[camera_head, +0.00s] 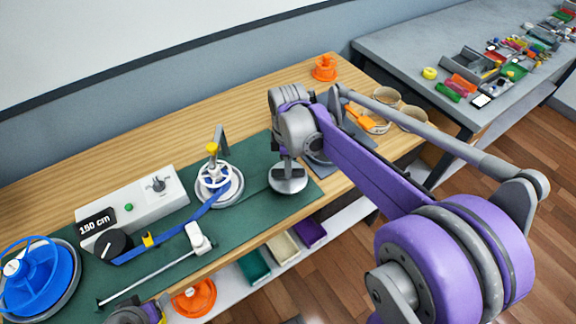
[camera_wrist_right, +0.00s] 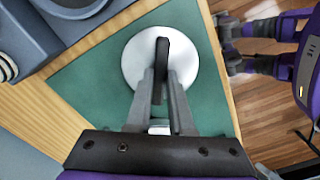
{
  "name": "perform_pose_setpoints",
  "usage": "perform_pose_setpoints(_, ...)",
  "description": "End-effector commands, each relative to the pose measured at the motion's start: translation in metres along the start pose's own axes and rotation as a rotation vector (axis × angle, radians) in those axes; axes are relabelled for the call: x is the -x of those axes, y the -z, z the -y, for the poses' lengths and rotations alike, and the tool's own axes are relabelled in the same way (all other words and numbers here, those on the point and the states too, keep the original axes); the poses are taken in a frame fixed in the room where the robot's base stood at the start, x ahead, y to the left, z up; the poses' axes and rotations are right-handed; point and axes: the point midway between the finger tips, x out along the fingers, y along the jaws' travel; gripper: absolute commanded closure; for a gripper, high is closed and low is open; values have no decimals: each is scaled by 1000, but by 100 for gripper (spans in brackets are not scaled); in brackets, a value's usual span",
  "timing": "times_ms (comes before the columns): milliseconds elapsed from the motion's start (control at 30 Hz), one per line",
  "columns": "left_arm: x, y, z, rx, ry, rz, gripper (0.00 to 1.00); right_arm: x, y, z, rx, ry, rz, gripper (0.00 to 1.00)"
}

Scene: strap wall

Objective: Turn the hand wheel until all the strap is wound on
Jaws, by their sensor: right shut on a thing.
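The white hand wheel (camera_head: 214,176) with a yellow knob stands on a round grey base on the green mat. A blue strap (camera_head: 190,222) runs from it down-left past a yellow clip (camera_head: 147,240) to a black roller (camera_head: 112,245). My right gripper (camera_head: 287,158) is right of the wheel, apart from it. It is shut on a black upright handle (camera_wrist_right: 161,58) on a pale round disc (camera_wrist_right: 135,62); the disc also shows in the head view (camera_head: 288,184). Whether the disc touches the mat is unclear. My left gripper (camera_head: 137,312) is cut off at the bottom edge, its fingers unclear.
A grey box (camera_head: 150,200) with a "150 cm" display stands behind the strap. A blue spoked reel (camera_head: 38,272) is at far left, and a thin rod (camera_head: 150,277) with a white block lies in front. Orange spools (camera_head: 324,69) and rolls (camera_head: 386,96) are at the back right.

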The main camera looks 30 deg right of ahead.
Motion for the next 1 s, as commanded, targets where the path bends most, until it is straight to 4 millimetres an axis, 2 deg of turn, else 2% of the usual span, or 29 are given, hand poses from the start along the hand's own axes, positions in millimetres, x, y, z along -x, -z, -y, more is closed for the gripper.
perform_pose_setpoints(1000, -4, -4, 0, 0, 0, 3, 33, 0, 0, 0, -963, 0, 0, 100)
